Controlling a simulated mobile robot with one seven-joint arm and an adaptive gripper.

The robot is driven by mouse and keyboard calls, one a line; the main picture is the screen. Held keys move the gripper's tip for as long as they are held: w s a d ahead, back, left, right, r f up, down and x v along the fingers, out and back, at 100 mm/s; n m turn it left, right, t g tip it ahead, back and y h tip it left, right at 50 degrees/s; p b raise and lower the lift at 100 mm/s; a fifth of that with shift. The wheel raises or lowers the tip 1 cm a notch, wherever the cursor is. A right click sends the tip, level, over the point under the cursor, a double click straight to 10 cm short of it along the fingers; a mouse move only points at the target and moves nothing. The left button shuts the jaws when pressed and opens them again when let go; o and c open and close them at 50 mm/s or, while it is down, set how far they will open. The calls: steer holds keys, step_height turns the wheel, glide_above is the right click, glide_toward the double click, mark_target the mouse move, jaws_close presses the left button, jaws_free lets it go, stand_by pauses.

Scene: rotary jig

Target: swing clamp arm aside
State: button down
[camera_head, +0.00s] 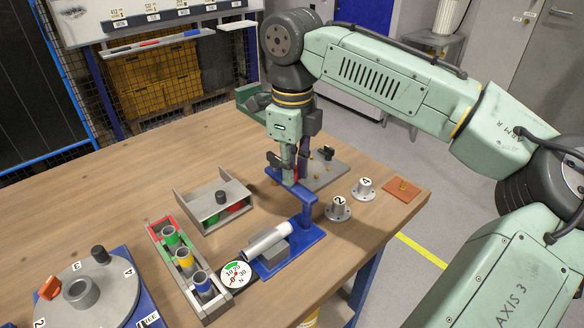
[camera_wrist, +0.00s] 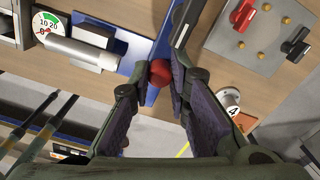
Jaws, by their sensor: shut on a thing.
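My gripper (camera_head: 290,176) points down over the far side of the table. In the wrist view its fingers (camera_wrist: 161,78) are closed around a red knob (camera_wrist: 160,72). The knob sits at the free end of the blue clamp arm (camera_head: 287,183), which also shows as a blue bar in the wrist view (camera_wrist: 153,95). The arm belongs to a blue fixture (camera_head: 304,240) with a grey cylinder (camera_head: 268,243) lying on it. In the wrist view the cylinder (camera_wrist: 80,52) lies left of the knob. My fingers hide part of the knob.
A grey plate (camera_wrist: 262,32) with red and black handles is close to my gripper. Flanged parts marked 2 (camera_head: 338,208) and 4 (camera_head: 364,189) stand nearby. A dial gauge (camera_head: 236,274), a tube rack (camera_head: 165,252) and a grey bin (camera_head: 190,205) are left; bare table lies behind.

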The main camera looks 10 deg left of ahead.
steer(key=c, duration=1.5)
jaws_free()
step_height(320, 180, up, 12)
steer(key=shift+r, duration=0.1)
